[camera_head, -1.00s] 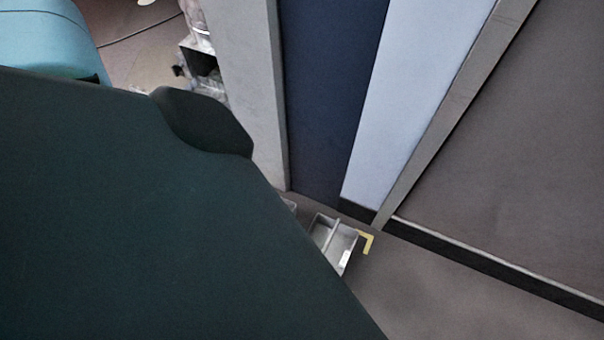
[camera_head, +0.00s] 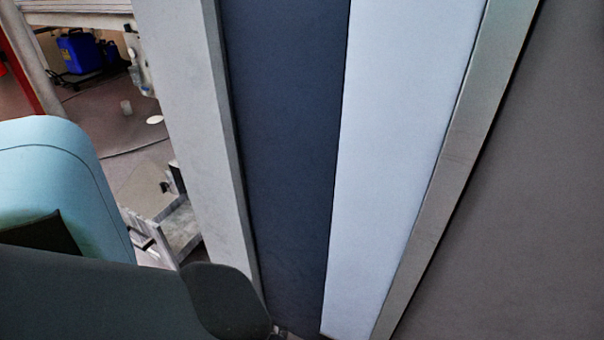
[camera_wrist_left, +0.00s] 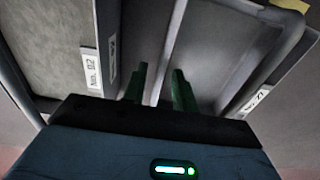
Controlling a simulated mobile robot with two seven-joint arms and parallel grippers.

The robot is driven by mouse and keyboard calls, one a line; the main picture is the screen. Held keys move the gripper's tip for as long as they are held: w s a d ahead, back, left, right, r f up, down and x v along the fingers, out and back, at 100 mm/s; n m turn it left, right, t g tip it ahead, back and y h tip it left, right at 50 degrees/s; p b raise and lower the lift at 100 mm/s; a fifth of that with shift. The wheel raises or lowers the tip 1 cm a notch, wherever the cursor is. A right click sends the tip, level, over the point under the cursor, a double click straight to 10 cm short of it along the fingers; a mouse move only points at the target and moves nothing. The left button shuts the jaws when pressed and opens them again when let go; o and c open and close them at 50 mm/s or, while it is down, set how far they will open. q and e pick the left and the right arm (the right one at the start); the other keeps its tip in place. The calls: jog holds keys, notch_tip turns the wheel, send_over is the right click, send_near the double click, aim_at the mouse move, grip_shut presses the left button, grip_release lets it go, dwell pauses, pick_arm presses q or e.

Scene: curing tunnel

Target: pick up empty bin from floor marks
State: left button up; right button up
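Grey bins show close up in the left wrist view. One bin (camera_wrist_left: 48,40) at left has a pale speckled inside and a white label (camera_wrist_left: 92,70). A darker space with a thin light-edged wall (camera_wrist_left: 172,45) lies in the middle. My left gripper (camera_wrist_left: 158,82) has two dark green fingers set apart, one on each side of this thin wall. Gaps show beside the wall, and contact cannot be told. In the head view my left arm covers the lower left and the gripper is hidden. My right gripper is not in view.
A second labelled grey side (camera_wrist_left: 258,98) is close at right in the wrist view. In the head view, a pale post (camera_head: 195,130), dark blue panel (camera_head: 285,150) and light panel (camera_head: 395,130) stand close ahead. A blue container (camera_head: 80,50) is far at upper left.

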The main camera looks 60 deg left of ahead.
pick_arm(q)
jog(key=shift+f, duration=0.5)
jog(key=f+b, duration=0.2)
jog(key=f, duration=0.1)
jog(key=d+f+b, duration=0.1)
jog(key=shift+s+f, duration=0.25)
jog(key=shift+f, duration=0.05)
jog(key=shift+f+b, duration=0.3)
jog(key=shift+b, duration=0.1)
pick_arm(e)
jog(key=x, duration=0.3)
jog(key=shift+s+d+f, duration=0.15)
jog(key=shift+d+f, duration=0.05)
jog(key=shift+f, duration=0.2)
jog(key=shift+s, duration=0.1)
pick_arm(q)
grip_shut()
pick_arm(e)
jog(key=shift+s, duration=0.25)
pick_arm(q)
jog(key=shift+r, duration=0.1)
